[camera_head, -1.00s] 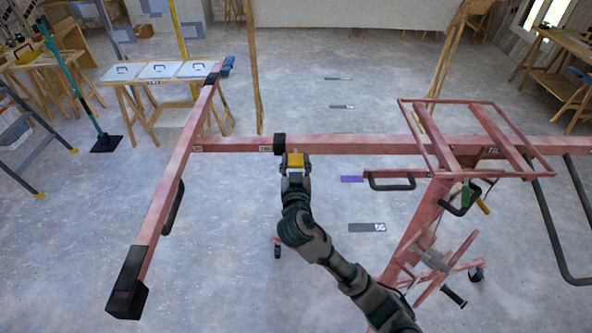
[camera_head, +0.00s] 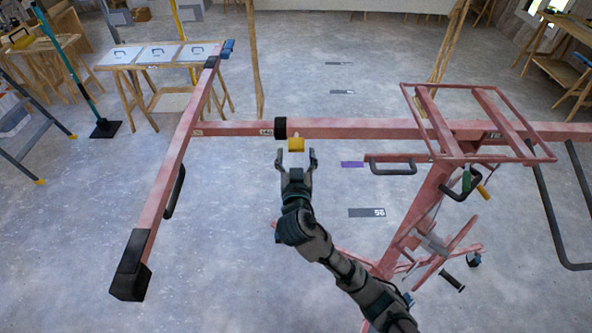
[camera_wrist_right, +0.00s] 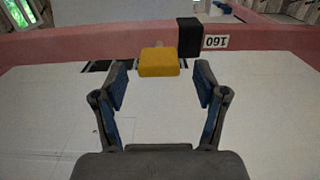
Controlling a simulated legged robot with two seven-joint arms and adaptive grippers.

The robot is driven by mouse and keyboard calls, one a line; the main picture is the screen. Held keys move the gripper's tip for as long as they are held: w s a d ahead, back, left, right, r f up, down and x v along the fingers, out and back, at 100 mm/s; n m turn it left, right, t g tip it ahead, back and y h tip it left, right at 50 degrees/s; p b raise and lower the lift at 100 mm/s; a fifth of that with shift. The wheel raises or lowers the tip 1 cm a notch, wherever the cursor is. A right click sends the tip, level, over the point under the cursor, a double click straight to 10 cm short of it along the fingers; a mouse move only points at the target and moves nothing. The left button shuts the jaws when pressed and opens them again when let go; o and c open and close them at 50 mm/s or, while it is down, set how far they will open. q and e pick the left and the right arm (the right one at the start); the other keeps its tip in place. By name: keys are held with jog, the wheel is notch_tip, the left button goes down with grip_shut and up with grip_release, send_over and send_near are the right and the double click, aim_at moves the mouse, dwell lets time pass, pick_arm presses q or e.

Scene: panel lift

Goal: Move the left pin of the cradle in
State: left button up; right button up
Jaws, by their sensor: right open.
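The red cradle of the panel lift has a long crossbar (camera_head: 355,127) and a left side arm (camera_head: 178,172) with black end caps. A yellow pin (camera_head: 296,145) sits under the crossbar, beside a black collar (camera_head: 280,128). In the right wrist view the yellow pin (camera_wrist_right: 159,62) is just beyond the fingertips, centred between them, close to the black collar (camera_wrist_right: 189,37). My right gripper (camera_head: 296,156) is open and empty just in front of the pin; its two fingers also show in the wrist view (camera_wrist_right: 160,80). My left gripper is not in view.
The lift's red mast (camera_head: 418,215) and a red frame (camera_head: 478,122) stand to the right. A black handle (camera_head: 392,168) juts out right of my gripper. A table with white panels (camera_head: 165,55) and a ladder (camera_head: 30,130) are at the left.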

jog(key=s, duration=0.8)
dwell(0.4)
